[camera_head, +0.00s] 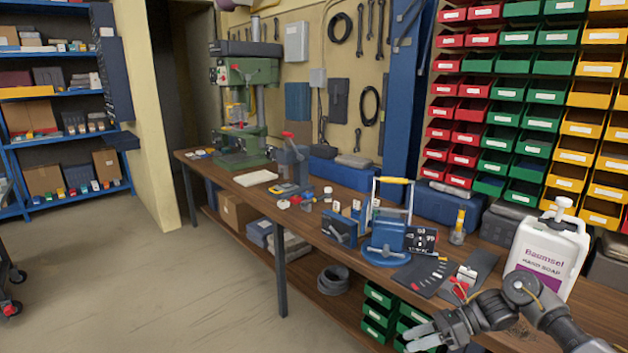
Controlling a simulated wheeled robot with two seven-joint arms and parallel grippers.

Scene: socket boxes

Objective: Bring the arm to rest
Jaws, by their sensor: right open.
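My right arm comes in from the lower right corner, in front of the workbench (238,187). My right gripper (420,338) is at its end, low in the picture near the bench's front edge. Its fingers point left and it is open, with nothing seen between them. It appears in front of the green drawers under the bench. My left gripper is not in view.
A white soap jug (545,250) stands on the bench close behind my right arm. Red, green and yellow bins (535,90) cover the wall behind. Open floor (150,290) lies to the left.

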